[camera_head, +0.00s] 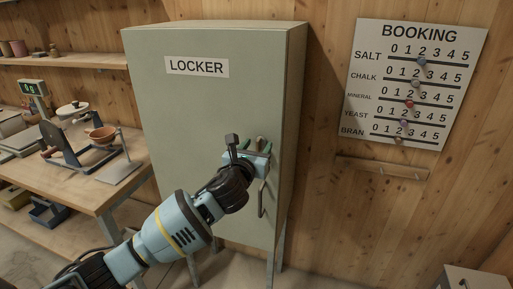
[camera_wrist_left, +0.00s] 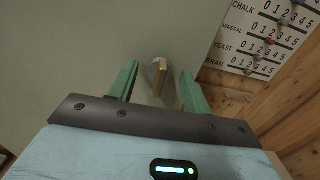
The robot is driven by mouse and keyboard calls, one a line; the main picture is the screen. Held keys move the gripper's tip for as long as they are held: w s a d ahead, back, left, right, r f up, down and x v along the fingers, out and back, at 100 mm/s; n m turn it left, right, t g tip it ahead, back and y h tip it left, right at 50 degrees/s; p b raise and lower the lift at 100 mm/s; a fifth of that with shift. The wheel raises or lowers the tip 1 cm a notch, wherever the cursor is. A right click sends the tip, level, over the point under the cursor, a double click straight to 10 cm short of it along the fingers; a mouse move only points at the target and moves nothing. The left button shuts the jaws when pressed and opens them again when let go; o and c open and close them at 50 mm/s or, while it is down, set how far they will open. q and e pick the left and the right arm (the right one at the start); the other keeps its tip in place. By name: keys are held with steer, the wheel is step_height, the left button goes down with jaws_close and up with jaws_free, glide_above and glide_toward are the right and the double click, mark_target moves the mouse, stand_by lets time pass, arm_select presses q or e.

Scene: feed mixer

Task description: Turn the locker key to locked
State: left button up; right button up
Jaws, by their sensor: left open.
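The locker (camera_head: 190,110) is a tall grey-green cabinet with a "LOCKER" label and its door closed. The locker key (camera_head: 259,141) shows as a small brownish piece on the right part of the door, above the handle. In the left wrist view the key (camera_wrist_left: 159,77) stands out from a round metal lock, its flat tan grip nearly upright. My left gripper (camera_head: 256,150) is at the door by the key. Its green fingers are open, one on each side of the key, with gaps visible on both sides. My right gripper is not in view.
A vertical door handle (camera_head: 262,199) hangs just below the gripper. A booking board (camera_head: 413,85) with sliders and a small wooden rail (camera_head: 382,168) are on the wall at right. A workbench (camera_head: 105,185) with a scale stands at left.

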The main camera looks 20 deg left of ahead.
arm_select(q)
steer(key=shift+c, duration=0.2)
steer(key=c, duration=0.9)
steer(key=shift+n, duration=0.4)
steer(key=n, duration=1.7)
steer(key=shift+a+f, duration=0.15)
steer(key=shift+f, duration=0.05)
